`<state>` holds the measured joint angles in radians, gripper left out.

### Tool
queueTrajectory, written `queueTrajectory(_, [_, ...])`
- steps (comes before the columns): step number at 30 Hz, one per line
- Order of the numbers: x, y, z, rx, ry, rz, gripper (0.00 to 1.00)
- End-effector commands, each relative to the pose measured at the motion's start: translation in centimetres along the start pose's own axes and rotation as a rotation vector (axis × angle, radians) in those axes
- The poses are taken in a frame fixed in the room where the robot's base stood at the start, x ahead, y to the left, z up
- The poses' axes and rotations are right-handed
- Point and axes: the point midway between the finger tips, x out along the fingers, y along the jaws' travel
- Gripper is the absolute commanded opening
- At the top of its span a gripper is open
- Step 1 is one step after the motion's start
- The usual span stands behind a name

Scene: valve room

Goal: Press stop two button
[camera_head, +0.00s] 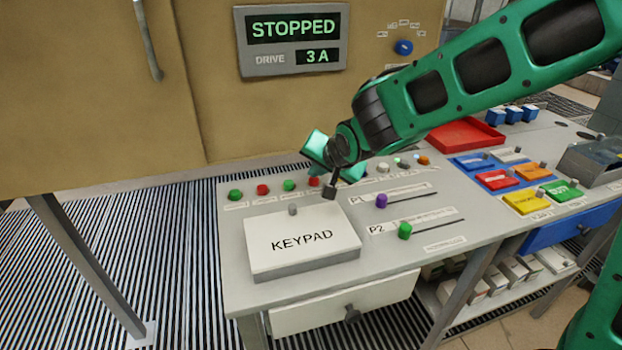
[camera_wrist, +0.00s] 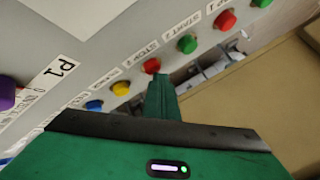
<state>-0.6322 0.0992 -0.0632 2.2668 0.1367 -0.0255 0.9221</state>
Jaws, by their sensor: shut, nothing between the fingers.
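The stop two button is a red round button (camera_wrist: 152,66) with a STOP 2 label beside it in the wrist view. It shows in the head view as the right-hand red button (camera_head: 314,181) of the back row, partly covered by my arm's end. My gripper (camera_wrist: 160,79) is shut and empty. Its green fingertips appear right by the stop two button in the wrist view; I cannot tell whether they touch it. In the head view my gripper (camera_head: 320,158) is over the back row, its fingertips not clearly seen.
The start two button (camera_wrist: 187,44) and stop one button (camera_wrist: 225,20) lie to one side. A yellow button (camera_wrist: 121,88) and a blue button (camera_wrist: 94,106) lie to the other. A keypad cover (camera_head: 304,240) stands in front. The display (camera_head: 293,40) reads STOPPED, DRIVE 3 A.

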Motion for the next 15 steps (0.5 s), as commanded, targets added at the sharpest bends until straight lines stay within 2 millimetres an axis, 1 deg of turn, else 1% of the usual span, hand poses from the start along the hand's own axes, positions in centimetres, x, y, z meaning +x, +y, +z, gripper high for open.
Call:
queueTrajectory(9, [-1.04, -0.68, -0.72, 0.001, 0.000, 0.000, 0.00])
queueTrajectory(15, [-1.12, -0.77, -0.77, 0.000, 0.000, 0.000, 0.00])
